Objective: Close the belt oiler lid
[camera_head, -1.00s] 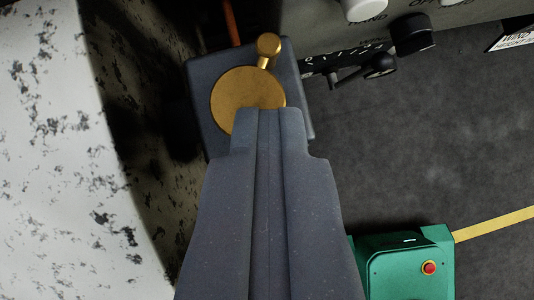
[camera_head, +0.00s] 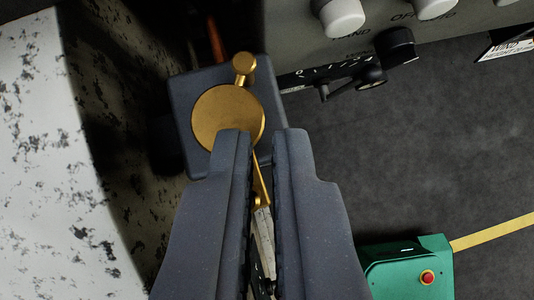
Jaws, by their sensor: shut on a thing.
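The belt oiler is a dark grey block (camera_head: 182,100) in the upper left middle. A round brass disc (camera_head: 226,118), which looks like its lid, lies on its face, with a small brass knob (camera_head: 244,66) above it. My gripper (camera_head: 258,140) comes up from the bottom, its fingertips over the lower right of the block. The left fingertip overlaps the disc's lower edge. A slanted brass strip (camera_head: 260,186) shows between the fingers, and they are shut on it. The contact itself is hard to see. The fingers hide the lower part of the block.
A speckled white surface (camera_head: 40,150) fills the left side. A grey control panel (camera_head: 300,30) with white knobs and a black knob (camera_head: 395,50) stands at the upper right. A green box (camera_head: 405,270) with a red button is at the lower right. Grey floor (camera_head: 430,150) lies between.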

